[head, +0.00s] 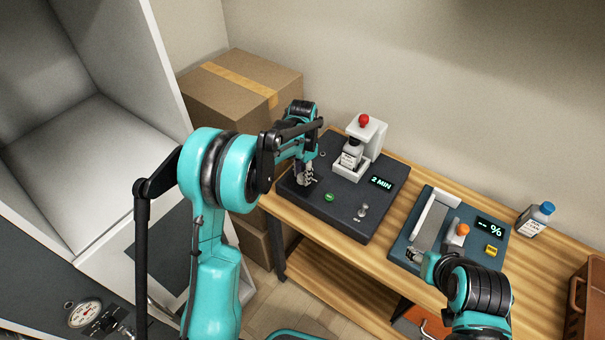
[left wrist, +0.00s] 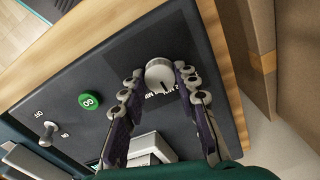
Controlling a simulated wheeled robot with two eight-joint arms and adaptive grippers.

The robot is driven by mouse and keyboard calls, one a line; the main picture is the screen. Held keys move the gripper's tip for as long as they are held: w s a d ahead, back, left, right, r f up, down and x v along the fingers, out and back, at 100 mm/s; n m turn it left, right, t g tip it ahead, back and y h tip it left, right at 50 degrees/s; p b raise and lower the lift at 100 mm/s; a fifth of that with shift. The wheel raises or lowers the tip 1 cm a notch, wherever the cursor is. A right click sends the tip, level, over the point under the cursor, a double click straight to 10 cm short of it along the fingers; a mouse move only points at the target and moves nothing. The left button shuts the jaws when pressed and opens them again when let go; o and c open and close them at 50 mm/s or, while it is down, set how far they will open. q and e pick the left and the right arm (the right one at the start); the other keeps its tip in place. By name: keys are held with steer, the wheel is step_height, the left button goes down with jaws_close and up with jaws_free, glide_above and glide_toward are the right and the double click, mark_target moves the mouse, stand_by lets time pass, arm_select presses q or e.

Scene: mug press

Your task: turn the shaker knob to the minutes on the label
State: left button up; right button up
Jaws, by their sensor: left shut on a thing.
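A green GO button (head: 329,197) and an on/off switch (head: 362,210) are on the box. The second device (head: 405,240) has a % display and an orange knob (head: 462,229). A blue-capped bottle (head: 536,218) stands right. A cardboard box (head: 235,85) is behind left.

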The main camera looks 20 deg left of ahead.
mark_target(302, 177)
stand_by(0.4)
arm_select(q)
steer(key=o, duration=1.2)
steer(key=shift+c, duration=0.2)
step_height(302, 177, up, 12)
steer(key=s+r+n+t, duration=0.2)
steer(key=s+r, duration=0.3)
steer(key=s, duration=0.3)
steer(key=s+f+n+t, duration=0.1)
steer(key=s+n+t, duration=0.1)
steer(key=s, duration=0.7)
steer(key=s+f+n+t, duration=0.2)
steer(key=s+n+t, duration=0.1)
steer(key=s, duration=0.6)
steer(key=shift+a+f, duration=0.15)
steer(key=shift+f, duration=0.15)
